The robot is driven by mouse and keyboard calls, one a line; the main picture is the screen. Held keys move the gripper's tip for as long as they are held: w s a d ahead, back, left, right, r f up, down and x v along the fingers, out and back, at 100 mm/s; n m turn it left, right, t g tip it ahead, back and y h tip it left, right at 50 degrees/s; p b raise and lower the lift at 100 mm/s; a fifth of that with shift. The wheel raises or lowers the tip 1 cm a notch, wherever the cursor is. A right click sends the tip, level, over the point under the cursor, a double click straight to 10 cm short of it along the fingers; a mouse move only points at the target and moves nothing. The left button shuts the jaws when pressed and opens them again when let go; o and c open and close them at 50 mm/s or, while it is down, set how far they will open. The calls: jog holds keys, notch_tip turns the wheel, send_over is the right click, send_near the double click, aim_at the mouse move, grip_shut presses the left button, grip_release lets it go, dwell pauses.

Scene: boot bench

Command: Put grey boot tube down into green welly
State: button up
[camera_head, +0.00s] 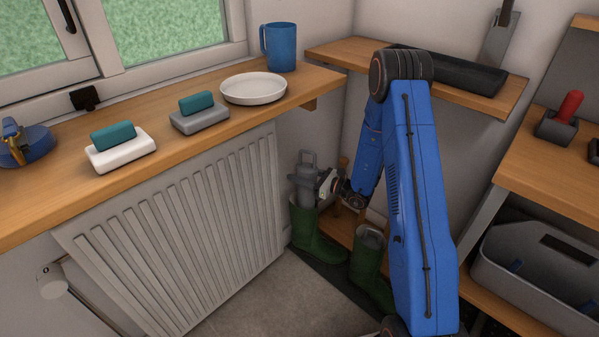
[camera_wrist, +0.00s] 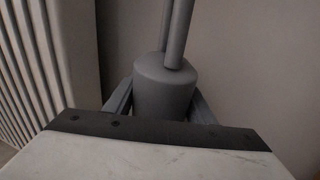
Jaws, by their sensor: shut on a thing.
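The grey boot tube (camera_head: 304,190) is upright, with a looped handle on top, in the head view. My gripper (camera_head: 316,186) reaches it from the right and is shut on its body. In the wrist view the tube (camera_wrist: 163,82) stands between the two fingers of my gripper (camera_wrist: 162,106), its handle rods rising out of the picture. A green welly (camera_head: 316,240) stands on the floor directly below the tube. The tube's lower end meets the welly's mouth in the picture; how deep it sits inside is hidden. A second green welly (camera_head: 369,265) stands to the right, with something grey in its mouth.
A ribbed radiator (camera_head: 180,225) stands close to the left of the welly. A wooden sill (camera_head: 225,115) above holds a white plate (camera_head: 253,88), a blue mug (camera_head: 279,47) and soap-like blocks on dishes. A grey crate (camera_head: 530,285) sits at right under a wooden bench (camera_head: 545,170).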

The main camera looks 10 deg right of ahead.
aim_at(300, 157)
jog(key=shift+f, duration=0.45)
jog(key=o, duration=1.1)
jog(key=shift+s+a+f, duration=0.1)
jog(key=shift+s+f, duration=0.1)
jog(key=shift+w+d+r, duration=0.1)
jog(key=shift+r, duration=0.45)
jog(key=shift+w+d+r, duration=0.1)
jog(key=shift+r, duration=0.4)
jog(key=shift+a+r, duration=0.1)
jog(key=shift+r, duration=3.4)
